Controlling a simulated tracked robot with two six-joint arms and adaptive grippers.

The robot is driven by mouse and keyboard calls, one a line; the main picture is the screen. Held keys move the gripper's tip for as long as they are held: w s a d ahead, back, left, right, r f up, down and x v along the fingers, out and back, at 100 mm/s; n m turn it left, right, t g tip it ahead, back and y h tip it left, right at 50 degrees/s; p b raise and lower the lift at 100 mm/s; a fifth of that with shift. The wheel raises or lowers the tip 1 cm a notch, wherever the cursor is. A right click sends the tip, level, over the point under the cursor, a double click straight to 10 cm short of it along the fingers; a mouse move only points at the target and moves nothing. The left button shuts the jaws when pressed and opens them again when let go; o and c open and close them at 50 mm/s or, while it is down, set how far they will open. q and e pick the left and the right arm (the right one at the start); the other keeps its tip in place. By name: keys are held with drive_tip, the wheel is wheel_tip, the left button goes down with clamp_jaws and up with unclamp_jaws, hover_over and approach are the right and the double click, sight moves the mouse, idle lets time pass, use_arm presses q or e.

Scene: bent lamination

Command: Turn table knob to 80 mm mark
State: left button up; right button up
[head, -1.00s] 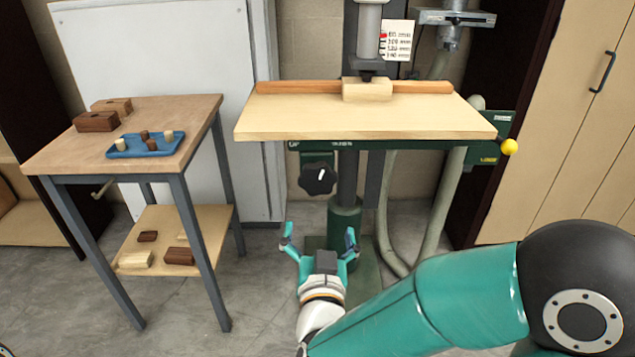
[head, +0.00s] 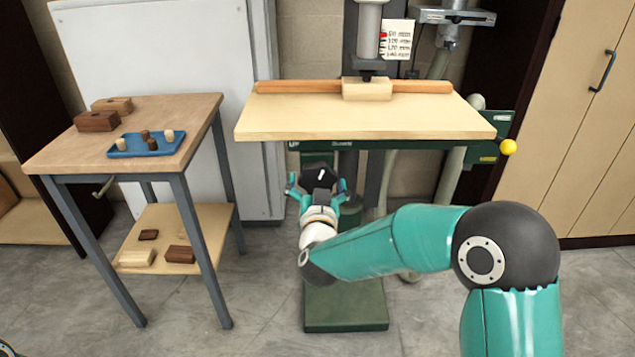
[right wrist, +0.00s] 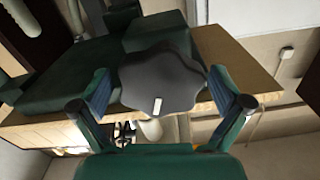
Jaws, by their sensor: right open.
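The black lobed knob (head: 319,178) sits under the wooden machine table (head: 400,118) and is partly hidden behind my right gripper in the head view. My right gripper (head: 317,186) is open in front of it. In the right wrist view, the knob (right wrist: 160,80) with its white mark lies between the two open fingers of the gripper (right wrist: 160,92); I cannot tell whether they touch it. A white scale card (head: 397,40) with several mm marks and a red pointer hangs behind the table; the pointer's exact reading is too small to tell. My left gripper is not in view.
A side table (head: 75,150) at the left holds wooden blocks and a blue tray (head: 146,143) with several pegs. A yellow ball handle (head: 508,147) sticks out at the machine table's right. A wooden block (head: 367,89) rests against the fence. A green base (head: 346,312) stands on the floor.

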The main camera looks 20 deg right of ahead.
drive_tip(key=c, duration=0.9)
drive_tip(key=n, duration=0.4)
drive_tip(key=shift+p, duration=0.35)
drive_tip(key=shift+f, duration=0.1)
drive_tip(key=o, duration=0.9)
drive_tip(key=shift+s, duration=0.1)
